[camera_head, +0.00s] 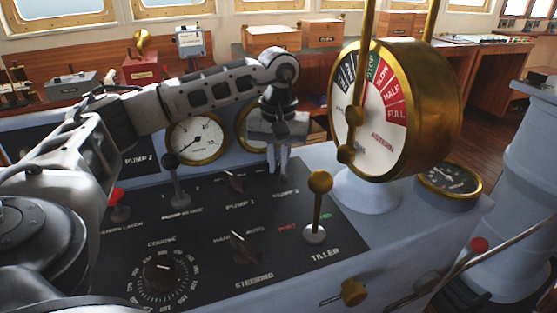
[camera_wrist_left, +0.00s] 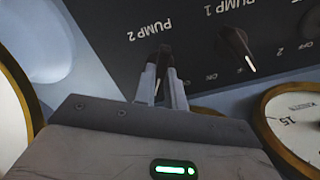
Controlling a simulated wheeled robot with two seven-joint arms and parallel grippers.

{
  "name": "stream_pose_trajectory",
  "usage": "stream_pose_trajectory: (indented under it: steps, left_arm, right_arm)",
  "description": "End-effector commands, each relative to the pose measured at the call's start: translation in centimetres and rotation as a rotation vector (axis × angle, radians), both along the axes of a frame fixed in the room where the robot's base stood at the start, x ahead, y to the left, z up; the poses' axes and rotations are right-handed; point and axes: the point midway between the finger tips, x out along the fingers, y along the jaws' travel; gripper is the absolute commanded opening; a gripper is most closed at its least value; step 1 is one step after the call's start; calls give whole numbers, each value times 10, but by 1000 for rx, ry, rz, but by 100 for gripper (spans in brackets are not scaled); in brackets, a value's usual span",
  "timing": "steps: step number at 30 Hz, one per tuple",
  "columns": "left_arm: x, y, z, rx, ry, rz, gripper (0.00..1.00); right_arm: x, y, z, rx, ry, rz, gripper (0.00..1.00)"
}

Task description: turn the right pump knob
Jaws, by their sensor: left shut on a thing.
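The right pump knob, a small dark knob by the PUMP 2 label, is mostly hidden by my left gripper (camera_head: 279,168) in the head view. In the left wrist view the right pump knob (camera_wrist_left: 164,55) shows between the fingertips of my left gripper (camera_wrist_left: 163,75). The gripper is shut on the knob and points down at the dark panel. The left pump knob (camera_head: 235,182) sits beside it, by the PUMP 1 label, and also shows in the left wrist view (camera_wrist_left: 235,45). My right gripper is not in view.
A brass-knobbed tiller lever (camera_head: 317,200) stands close to the right of the gripper. The large brass telegraph (camera_head: 400,110) rises further right. The steering knob (camera_head: 243,247) is in front.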

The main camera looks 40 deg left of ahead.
Motion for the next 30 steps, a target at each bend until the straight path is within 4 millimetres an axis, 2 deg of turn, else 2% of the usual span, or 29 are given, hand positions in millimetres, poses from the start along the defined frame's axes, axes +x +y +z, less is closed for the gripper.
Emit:
stream_pose_trajectory:
  steps: [10, 11, 12, 13, 23, 26, 30]
  left_arm:
    - [0, 0, 1, 0, -2, -5, 0]
    - [0, 0, 1, 0, -2, -5, 17]
    - [0, 0, 1, 0, -2, -5, 28]
    - [0, 0, 1, 0, -2, -5, 34]
    - [0, 0, 3, 0, -2, -3, 34]
    - [1, 0, 12, 0, -4, -3, 34]
    - [1, -1, 40, -2, -7, -5, 34]
  right_arm:
    - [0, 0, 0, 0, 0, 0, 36]
    - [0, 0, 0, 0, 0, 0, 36]
    - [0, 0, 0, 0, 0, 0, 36]
    - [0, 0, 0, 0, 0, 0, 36]
    - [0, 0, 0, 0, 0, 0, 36]
    - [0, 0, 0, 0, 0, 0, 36]
    - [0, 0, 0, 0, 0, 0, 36]
